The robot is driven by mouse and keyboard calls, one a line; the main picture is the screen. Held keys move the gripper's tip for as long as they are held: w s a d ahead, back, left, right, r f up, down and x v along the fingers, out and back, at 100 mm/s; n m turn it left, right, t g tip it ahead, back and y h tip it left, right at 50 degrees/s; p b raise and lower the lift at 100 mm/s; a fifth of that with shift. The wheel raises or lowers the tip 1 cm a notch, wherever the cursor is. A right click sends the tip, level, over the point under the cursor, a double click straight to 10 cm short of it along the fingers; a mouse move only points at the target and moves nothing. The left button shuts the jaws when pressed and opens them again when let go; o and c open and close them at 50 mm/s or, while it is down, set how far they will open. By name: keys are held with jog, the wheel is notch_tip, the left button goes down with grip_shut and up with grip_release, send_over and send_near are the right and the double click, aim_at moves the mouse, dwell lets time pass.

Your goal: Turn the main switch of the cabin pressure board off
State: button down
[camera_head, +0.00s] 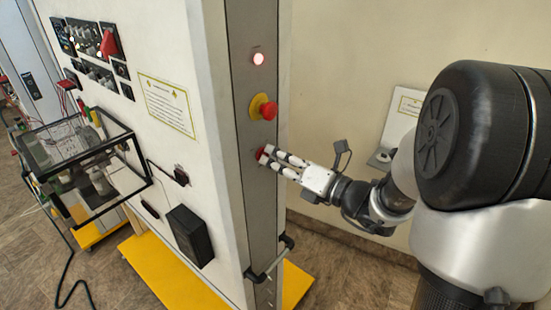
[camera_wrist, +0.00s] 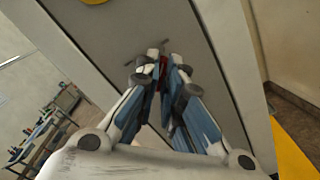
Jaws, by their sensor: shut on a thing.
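The main switch (camera_head: 259,154) is a small red knob on the narrow grey side face of the cabin pressure board (camera_head: 237,130). My gripper (camera_head: 267,155) reaches it from the right, and its fingertips are closed on the knob. In the wrist view the two fingers of my gripper (camera_wrist: 160,66) meet at the grey panel. A sliver of red from the main switch (camera_wrist: 163,60) shows between them. The fingers hide most of the knob, so I cannot tell which way it is turned.
Above the switch are a red emergency button (camera_head: 269,110) on a yellow base and a lit lamp (camera_head: 258,58). A black handle (camera_head: 270,262) juts out below. A clear black-framed box (camera_head: 85,165) sticks out from the board's front. A beige wall stands behind my arm.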

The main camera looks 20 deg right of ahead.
jog(key=shift+n+b, duration=0.3)
jog(key=n+b, duration=0.8)
jog(key=b, duration=0.1)
jog(key=n+b, duration=0.9)
jog(key=b, duration=0.1)
jog(key=shift+s+a+f, duration=0.15)
jog(key=shift+a, duration=0.05)
jog(key=shift+n+b, duration=0.3)
jog(key=c, duration=1.7)
grip_release()
